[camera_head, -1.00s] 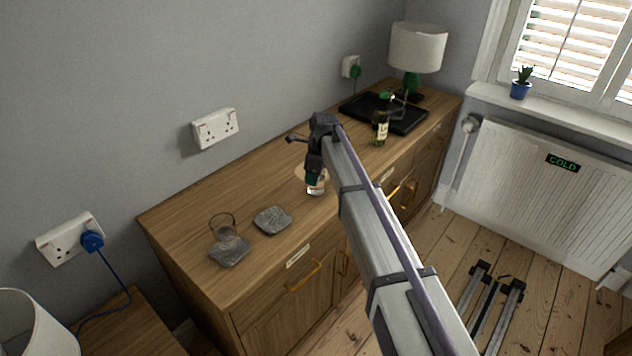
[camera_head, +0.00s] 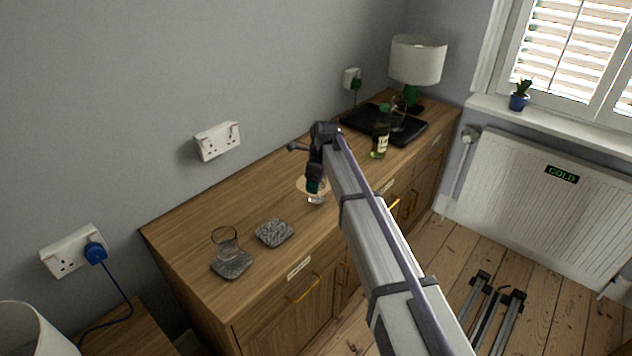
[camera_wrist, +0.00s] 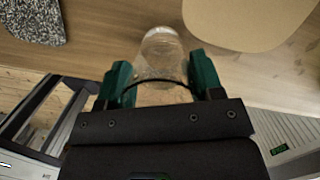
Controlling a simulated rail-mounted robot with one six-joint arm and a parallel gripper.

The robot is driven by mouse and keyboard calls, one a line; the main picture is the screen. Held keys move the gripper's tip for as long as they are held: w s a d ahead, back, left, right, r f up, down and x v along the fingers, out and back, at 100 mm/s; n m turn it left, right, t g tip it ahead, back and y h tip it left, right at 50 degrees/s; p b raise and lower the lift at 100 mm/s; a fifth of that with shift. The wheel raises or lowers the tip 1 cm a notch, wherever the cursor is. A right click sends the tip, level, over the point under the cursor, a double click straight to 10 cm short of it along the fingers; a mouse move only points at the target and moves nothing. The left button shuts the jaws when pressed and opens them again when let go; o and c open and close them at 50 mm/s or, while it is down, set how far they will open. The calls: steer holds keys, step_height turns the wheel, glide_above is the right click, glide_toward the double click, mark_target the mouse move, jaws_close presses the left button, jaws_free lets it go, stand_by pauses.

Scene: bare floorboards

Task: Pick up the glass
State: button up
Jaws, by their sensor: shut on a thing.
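A clear glass (camera_wrist: 160,58) stands between the two green fingers of my gripper (camera_wrist: 162,78) in the wrist view. My gripper is shut on it. In the head view my gripper (camera_head: 316,186) is over the wooden sideboard near its front edge, and the lower part of the glass (camera_head: 316,200) shows beneath it. I cannot tell whether the glass's base touches the wood. My arm and gripper hide much of the glass in the head view.
An empty grey coaster (camera_head: 274,233) lies nearer my gripper. A tan round mat (camera_wrist: 245,22) is beside the held glass. A bottle (camera_head: 380,143), black tray (camera_head: 411,131) and lamp (camera_head: 417,60) stand farther right.

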step_height(320, 180, up, 8)
steer(key=p, duration=0.7)
steer(key=shift+r+p, duration=0.15)
steer(key=shift+p, duration=0.15)
